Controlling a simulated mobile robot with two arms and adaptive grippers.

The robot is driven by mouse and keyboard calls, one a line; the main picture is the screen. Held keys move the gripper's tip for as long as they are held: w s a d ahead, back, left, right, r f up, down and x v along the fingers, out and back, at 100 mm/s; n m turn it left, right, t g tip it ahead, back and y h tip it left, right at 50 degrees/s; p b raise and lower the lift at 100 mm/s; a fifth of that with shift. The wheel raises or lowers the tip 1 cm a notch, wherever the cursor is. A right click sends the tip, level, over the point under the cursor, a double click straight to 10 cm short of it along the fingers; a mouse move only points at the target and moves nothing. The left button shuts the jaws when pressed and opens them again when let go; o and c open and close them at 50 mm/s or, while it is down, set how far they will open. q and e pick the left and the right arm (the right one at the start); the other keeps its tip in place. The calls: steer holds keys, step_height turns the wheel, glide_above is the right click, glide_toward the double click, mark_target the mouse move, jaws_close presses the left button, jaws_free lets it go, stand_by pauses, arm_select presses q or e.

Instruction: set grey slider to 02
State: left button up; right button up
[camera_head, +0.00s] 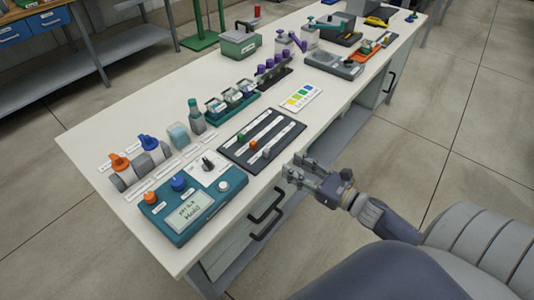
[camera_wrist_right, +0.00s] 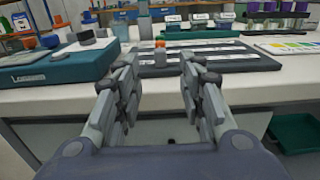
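The dark slider panel (camera_head: 226,148) lies near the bench's front edge in the head view, with three parallel tracks beside white label strips. The grey slider (camera_head: 266,152) is on the track nearest the edge, toward its left end; the label marks are too small to read. An orange slider (camera_head: 253,144) and a green slider (camera_head: 241,137) sit on the tracks behind. My right gripper (camera_head: 290,168) is open and empty at the bench edge, apart from the panel. In the right wrist view, the grey slider (camera_wrist_right: 160,56) shows beyond and between the open fingers (camera_wrist_right: 158,80). My left gripper is out of view.
A teal meter (camera_head: 170,228) with a display and knobs stands left of the panel. Bottles, a vial rack (camera_head: 232,106) and a colour card (camera_head: 300,97) stand behind and right. Drawer handles (camera_head: 266,215) stick out below the bench edge. Floor is clear at right.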

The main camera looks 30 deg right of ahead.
mark_target(269, 152)
steer(key=p+x, duration=0.1)
steer(key=x, duration=0.9)
steer(key=shift+w+a, duration=0.1)
steer(key=shift+w, duration=0.3)
jaws_close()
